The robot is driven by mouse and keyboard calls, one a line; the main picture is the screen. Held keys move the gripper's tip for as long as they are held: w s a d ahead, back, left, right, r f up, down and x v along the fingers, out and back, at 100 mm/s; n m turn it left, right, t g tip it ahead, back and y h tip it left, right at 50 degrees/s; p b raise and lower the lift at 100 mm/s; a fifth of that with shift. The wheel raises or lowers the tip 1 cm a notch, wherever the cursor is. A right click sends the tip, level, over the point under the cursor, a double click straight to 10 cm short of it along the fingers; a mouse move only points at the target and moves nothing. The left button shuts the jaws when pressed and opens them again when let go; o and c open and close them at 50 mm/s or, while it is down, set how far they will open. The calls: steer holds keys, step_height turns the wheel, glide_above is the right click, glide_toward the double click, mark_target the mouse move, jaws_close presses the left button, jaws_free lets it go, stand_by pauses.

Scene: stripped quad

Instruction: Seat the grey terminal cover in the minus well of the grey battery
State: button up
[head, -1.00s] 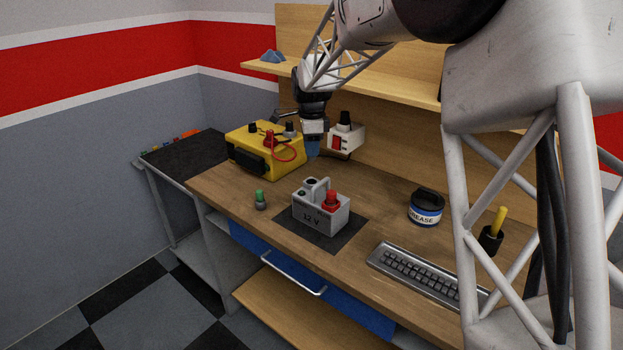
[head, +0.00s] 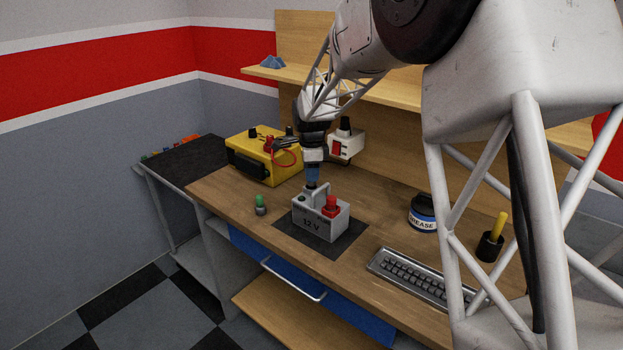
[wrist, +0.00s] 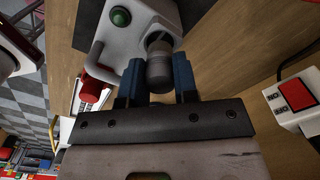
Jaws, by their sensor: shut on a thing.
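The grey battery (head: 310,225), marked 12 V, stands on a dark mat, with a handle on top. A red cover (head: 331,204) sits on its right side, and shows in the wrist view (wrist: 91,92). My gripper (head: 312,181) points down over the battery's far left part. In the wrist view its blue fingers (wrist: 157,80) are shut on the dark grey terminal cover (wrist: 158,68). The cover's far end is against or just above the round well (wrist: 157,38) in the battery top; I cannot tell whether it has entered. The cover and fingers hide part of the well.
A yellow unit (head: 262,160) with a red cable and a white box (head: 346,143) with a red switch stand behind. A grease tub (head: 424,213) and keyboard (head: 415,278) are to the right.

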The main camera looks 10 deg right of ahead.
steer(key=shift+f, duration=1.15)
steer(key=shift+f, duration=0.1)
steer(key=o, duration=0.9)
step_height(320, 180, up, 12)
steer(key=shift+r, duration=0.15)
stand_by(0.3)
